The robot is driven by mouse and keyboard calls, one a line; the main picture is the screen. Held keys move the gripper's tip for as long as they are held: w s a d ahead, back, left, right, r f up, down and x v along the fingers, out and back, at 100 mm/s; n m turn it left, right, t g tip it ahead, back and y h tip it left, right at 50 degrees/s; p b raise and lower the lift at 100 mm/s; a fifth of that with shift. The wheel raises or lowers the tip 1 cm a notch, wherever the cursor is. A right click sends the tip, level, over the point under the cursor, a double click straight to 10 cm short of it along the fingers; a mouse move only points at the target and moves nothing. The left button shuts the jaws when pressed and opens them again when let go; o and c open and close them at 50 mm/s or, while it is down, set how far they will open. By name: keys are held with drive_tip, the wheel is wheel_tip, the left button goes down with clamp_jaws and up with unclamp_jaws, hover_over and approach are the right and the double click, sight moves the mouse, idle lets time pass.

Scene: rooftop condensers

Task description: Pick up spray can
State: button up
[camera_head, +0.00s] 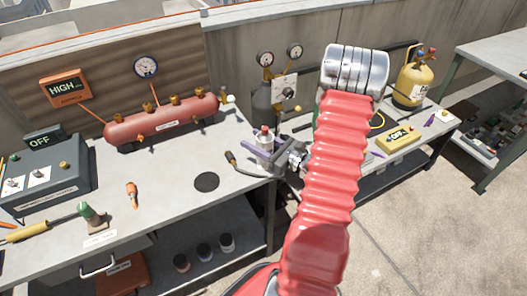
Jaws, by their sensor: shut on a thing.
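A small whitish spray can (265,143) with a reddish top stands upright near the right end of the left workbench. My gripper (264,151) reaches it from the right and is shut on it, with its dark purplish fingers around the can's body. The can's lower part is partly hidden by the fingers. I cannot tell whether its base touches the bench. My red sleeved arm covers the area to the right of the gripper.
A black disc (206,181) lies left of my gripper. A yellow cylinder (413,80) stands at right. Bare floor lies front right.

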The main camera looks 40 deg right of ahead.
drive_tip(key=c, duration=0.4)
drive_tip(key=shift+o, duration=0.2)
drive_tip(key=shift+r, duration=0.1)
wheel_tip(320, 180, up, 10)
idle(0.5)
idle(0.6)
